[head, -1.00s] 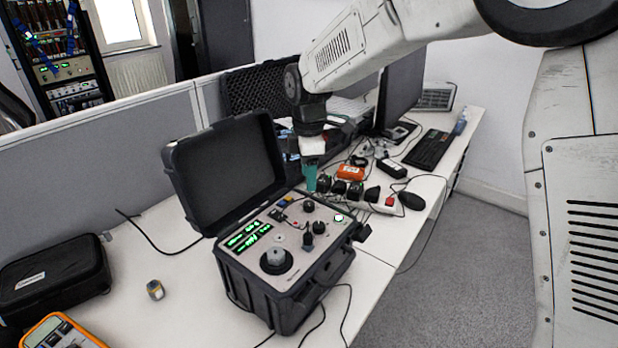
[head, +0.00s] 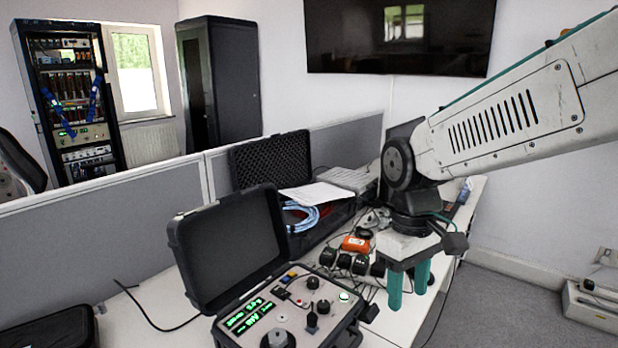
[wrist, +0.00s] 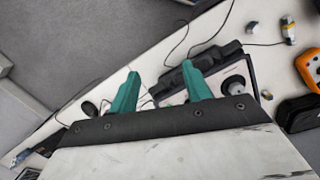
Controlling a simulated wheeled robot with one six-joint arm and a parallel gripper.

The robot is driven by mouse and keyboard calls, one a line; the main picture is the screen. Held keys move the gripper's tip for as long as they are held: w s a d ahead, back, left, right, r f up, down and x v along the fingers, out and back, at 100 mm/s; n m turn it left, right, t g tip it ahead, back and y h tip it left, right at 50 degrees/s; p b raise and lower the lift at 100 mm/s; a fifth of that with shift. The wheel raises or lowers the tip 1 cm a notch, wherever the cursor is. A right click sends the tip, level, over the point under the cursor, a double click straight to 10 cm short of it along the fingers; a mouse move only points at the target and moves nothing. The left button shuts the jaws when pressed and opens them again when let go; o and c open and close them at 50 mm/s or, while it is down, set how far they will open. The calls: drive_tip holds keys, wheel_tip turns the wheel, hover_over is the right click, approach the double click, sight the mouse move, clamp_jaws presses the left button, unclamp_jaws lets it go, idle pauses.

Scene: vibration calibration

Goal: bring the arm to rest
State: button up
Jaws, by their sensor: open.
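My gripper (head: 409,287) hangs fingers-down at the right of the calibration case in the head view, its two teal fingers apart with nothing between them. In the wrist view its fingers (wrist: 161,92) are also spread and empty. The open black calibration case (head: 222,250) stands on the desk with its lid up. Its panel has green displays, knobs and a round mount (head: 278,340), cut by the frame's lower edge. My arm reaches in from the upper right, above the desk.
A second open case (head: 270,165) with foam lining and cables stands behind. A grey partition (head: 110,240) runs along the desk. Free floor (head: 500,310) lies at right.

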drive_tip(key=s+d+r+m+t, duration=0.1)
drive_tip(key=s+d+m, duration=0.2)
drive_tip(key=s+d, duration=0.2)
drive_tip(key=s+d+r+m+t, duration=0.2)
drive_tip(key=s+d, duration=0.3)
drive_tip(key=s, duration=0.6)
drive_tip(key=shift+d+m, duration=0.2)
drive_tip(key=shift+m, duration=0.5)
drive_tip(key=shift+r, duration=0.1)
idle(1.2)
